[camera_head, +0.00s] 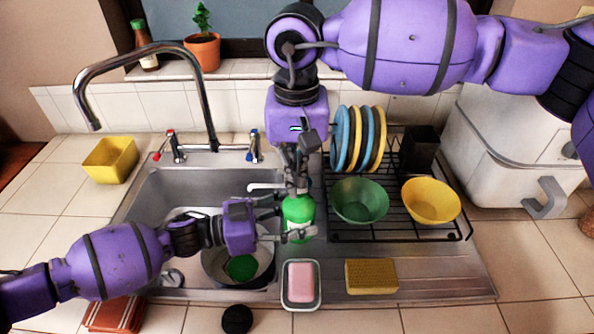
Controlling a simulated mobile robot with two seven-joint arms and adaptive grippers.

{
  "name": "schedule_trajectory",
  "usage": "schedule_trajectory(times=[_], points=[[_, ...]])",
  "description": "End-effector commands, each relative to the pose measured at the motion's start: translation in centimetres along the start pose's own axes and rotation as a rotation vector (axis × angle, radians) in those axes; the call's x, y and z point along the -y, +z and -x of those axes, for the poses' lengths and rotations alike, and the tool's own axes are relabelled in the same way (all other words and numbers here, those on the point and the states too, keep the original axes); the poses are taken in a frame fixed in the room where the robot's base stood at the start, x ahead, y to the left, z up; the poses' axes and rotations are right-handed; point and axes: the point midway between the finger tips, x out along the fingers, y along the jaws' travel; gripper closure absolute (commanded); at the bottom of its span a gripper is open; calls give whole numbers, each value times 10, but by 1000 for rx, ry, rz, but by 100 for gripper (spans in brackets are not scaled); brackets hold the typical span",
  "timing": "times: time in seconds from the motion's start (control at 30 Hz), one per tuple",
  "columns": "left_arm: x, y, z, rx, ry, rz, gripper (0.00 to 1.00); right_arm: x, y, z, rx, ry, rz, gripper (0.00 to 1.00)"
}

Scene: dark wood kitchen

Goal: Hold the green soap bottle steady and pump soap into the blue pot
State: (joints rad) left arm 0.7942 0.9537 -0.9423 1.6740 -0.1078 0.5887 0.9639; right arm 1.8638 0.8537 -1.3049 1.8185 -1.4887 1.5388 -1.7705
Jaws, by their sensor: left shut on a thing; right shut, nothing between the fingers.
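The green soap bottle (298,210) stands upright near the right edge of the sink, with its white pump spout pointing left. My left gripper (290,234) is shut on the bottle's lower body from the left. My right gripper (297,182) is shut and empty, pointing down directly over the bottle's pump head; whether it touches the pump is hard to tell. The pot (268,270) sits in the sink, below and left of the bottle, partly hidden by my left gripper. Its outside colour is hard to see. A round green patch (242,267) shows inside it.
A soap dish (301,306) with a pink bar and a yellow sponge (371,276) lie in front. A rack (455,236) with plates, a green bowl (360,200) and a yellow bowl (431,201) stands right. The tall faucet (209,100) rises behind the sink.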

Motion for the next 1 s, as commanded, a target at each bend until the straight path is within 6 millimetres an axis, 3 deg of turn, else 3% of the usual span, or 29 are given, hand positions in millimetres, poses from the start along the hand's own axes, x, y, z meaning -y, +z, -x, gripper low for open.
schedule_trajectory(times=[0.17, 0.6, 0.8, 1.0], points=[[0, 0, 0, 0, 0, 0, 95, 0, 0, 24, -1, -2, 0, 100], [0, 0, 0, 0, -1, 0, 95, 0, 0, 118, -2, -2, 0, 100], [0, 0, 0, 0, -1, 0, 95, 0, 0, 136, -1, -2, 0, 100], [0, 0, 0, 0, 0, 0, 95, 0, 0, 139, 0, 0, 0, 100]])
